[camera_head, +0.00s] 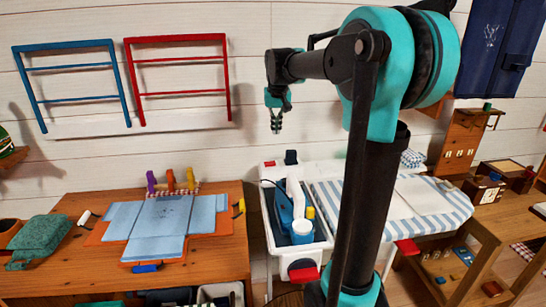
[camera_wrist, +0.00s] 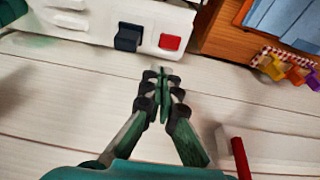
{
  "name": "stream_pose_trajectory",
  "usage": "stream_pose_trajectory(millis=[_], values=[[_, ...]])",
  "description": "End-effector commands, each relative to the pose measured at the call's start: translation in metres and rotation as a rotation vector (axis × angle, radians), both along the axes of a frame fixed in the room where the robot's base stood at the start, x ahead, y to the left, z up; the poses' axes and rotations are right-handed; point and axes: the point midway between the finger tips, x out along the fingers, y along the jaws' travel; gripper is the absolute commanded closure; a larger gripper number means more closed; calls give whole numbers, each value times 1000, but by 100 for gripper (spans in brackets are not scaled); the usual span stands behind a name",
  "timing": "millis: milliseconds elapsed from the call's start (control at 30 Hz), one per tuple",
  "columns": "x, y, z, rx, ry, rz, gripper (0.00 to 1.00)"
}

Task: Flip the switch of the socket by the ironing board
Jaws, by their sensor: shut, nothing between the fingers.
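The red switch (camera_head: 269,164) sits beside a dark plug (camera_head: 291,157) on the white socket block, at the wall end of the ironing board. In the wrist view the red switch (camera_wrist: 170,42) and the dark plug (camera_wrist: 128,37) show on the white block (camera_wrist: 152,12), just beyond my fingertips. The ironing board (camera_head: 332,196) has a blue and white striped cover. My gripper (camera_head: 276,130) hangs fingers down in front of the wall, above the switch and apart from it. Its fingertips (camera_wrist: 163,76) are together with nothing between them.
A white bin (camera_head: 275,243) with a blue bottle (camera_head: 285,212) stands below the switch. A wooden table (camera_head: 228,258) with a folded blue cloth (camera_head: 140,225) is at left. Blue (camera_head: 73,66) and red (camera_head: 183,94) racks hang on the wall. A wooden cabinet (camera_head: 458,143) stands right.

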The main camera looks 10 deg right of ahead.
Motion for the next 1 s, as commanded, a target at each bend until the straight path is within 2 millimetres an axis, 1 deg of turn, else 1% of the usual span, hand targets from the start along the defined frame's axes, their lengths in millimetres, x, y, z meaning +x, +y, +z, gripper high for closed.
stream_pose_trajectory(millis=[133, 267, 700, 900, 1000], values=[[1, 0, -4, 0, 0, 0, 100], [6, 0, -18, 0, 0, 0, 100], [29, -2, -99, 0, 0, 0, 100], [29, -4, -125, 0, 0, 0, 100], [29, -4, -132, 0, 0, 0, 100]])
